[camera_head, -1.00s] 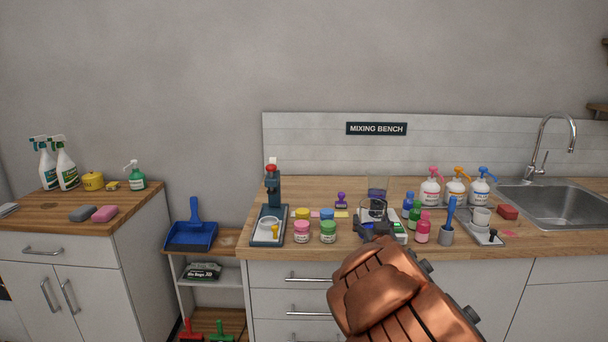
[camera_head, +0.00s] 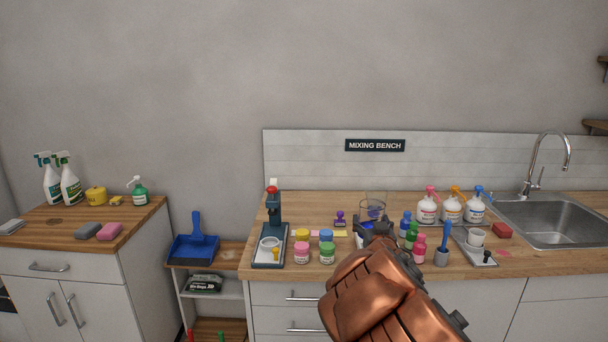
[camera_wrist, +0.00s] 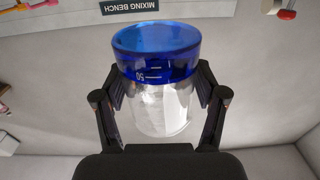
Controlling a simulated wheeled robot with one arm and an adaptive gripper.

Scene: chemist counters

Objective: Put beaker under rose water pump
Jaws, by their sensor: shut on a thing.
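The clear glass beaker (camera_head: 374,199) has blue at one end and is in my gripper (camera_head: 373,228) over the middle of the bench. In the wrist view the beaker (camera_wrist: 160,108) sits between the two black fingers of my gripper (camera_wrist: 160,86), which is shut on it. The gap under the beaker cannot be judged. Three white pump bottles stand to its right, before the sink: one with a pink pump (camera_head: 427,210), one with an orange pump (camera_head: 452,208), one with a blue pump (camera_head: 476,208). Their labels are too small to read.
Blue, green and pink small bottles (camera_head: 411,236) stand between my gripper and the pump bottles. Several jars (camera_head: 300,253) and a press (camera_head: 272,230) stand left.

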